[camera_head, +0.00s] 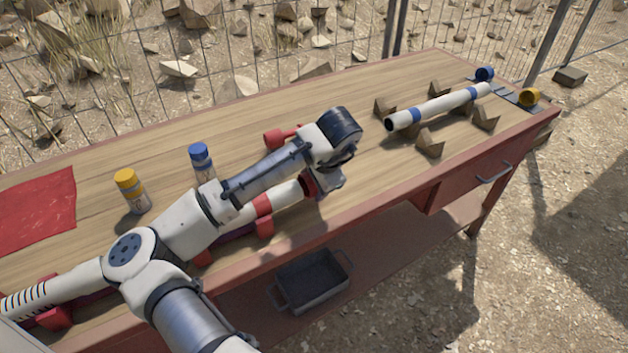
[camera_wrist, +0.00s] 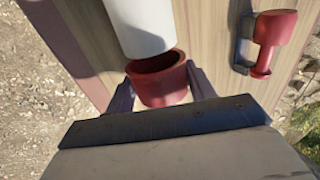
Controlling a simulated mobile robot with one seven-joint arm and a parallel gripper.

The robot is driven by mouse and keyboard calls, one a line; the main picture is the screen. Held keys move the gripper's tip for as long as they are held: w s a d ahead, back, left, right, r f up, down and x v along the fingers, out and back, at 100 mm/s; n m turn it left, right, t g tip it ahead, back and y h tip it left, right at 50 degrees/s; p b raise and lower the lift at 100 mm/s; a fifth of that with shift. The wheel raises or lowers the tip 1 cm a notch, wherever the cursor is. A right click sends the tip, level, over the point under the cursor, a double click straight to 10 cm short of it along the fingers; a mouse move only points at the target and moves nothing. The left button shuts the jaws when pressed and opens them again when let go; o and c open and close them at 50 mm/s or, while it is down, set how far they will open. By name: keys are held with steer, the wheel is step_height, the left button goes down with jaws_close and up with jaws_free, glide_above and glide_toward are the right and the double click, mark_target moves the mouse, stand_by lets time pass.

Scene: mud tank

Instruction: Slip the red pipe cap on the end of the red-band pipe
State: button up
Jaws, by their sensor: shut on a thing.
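The red-band pipe (camera_head: 286,194) is white with a red band and lies level in red supports along the near edge of the bench. Its bare white end also shows in the wrist view (camera_wrist: 138,25). My gripper (camera_wrist: 161,88) is shut on the red pipe cap (camera_wrist: 160,86), with one finger on each side. The cap's open mouth faces the pipe end. The pipe's edge overlaps the mouth in the wrist view; I cannot tell whether it has entered. In the head view the cap (camera_head: 308,184) is partly hidden by my gripper (camera_head: 322,183).
A yellow-capped bottle (camera_head: 131,190) and a blue-capped bottle (camera_head: 200,160) stand left. A blue-band pipe (camera_head: 440,105) rests on wooden blocks at right, near a blue cap (camera_head: 485,74) and yellow cap (camera_head: 529,97).

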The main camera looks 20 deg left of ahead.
mark_target(295, 187)
steer(key=shift+s+a, duration=0.15)
steer(key=shift+s, duration=0.05)
steer(key=shift+s+a, duration=0.7)
steer(key=shift+s, duration=0.2)
steer(key=shift+s+a, duration=0.65)
steer(key=shift+s, duration=0.2)
steer(key=o, duration=0.9)
